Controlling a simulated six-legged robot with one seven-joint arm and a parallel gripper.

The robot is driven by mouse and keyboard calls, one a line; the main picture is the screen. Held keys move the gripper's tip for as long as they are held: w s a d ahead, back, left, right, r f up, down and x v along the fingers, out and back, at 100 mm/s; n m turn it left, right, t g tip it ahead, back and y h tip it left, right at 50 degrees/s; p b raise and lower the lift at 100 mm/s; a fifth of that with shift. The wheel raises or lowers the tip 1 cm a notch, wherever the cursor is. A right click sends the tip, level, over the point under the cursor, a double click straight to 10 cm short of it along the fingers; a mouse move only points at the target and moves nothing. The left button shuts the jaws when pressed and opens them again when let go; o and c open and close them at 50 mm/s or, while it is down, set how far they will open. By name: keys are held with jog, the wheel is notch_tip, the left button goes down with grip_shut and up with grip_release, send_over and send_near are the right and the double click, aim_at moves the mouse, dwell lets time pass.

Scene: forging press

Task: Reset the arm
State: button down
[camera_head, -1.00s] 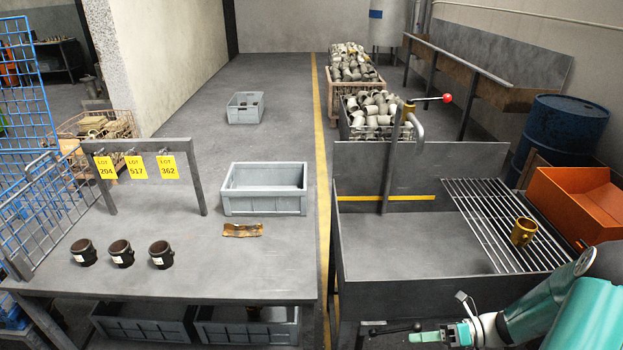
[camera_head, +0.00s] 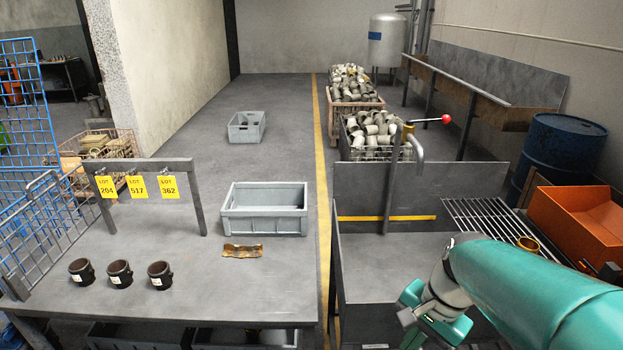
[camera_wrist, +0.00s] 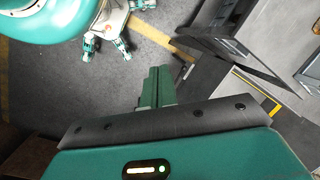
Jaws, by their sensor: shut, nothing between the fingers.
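My teal arm (camera_head: 530,285) reaches in from the lower right of the head view, over the front of the right-hand bench. Its hand hangs low near that bench's left front part, and its fingertips cannot be made out there. In the wrist view my gripper (camera_wrist: 158,75) is shut, the two green fingers side by side with nothing between them.
The right bench (camera_head: 385,250) has a slatted rack (camera_head: 490,215) with a brass fitting (camera_head: 528,243) partly behind my arm. An orange bin (camera_head: 575,225) stands at right. The left table (camera_head: 200,270) holds three dark fittings (camera_head: 120,274), a brown piece (camera_head: 242,251) and a grey crate (camera_head: 265,210).

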jog(key=s+a+r+n+t+h, duration=0.2)
jog(key=s+r+n+t, duration=0.3)
jog(key=r+n, duration=0.3)
jog(key=shift+n+h, duration=0.4)
jog(key=shift+n, duration=0.3)
jog(key=shift+s, duration=0.1)
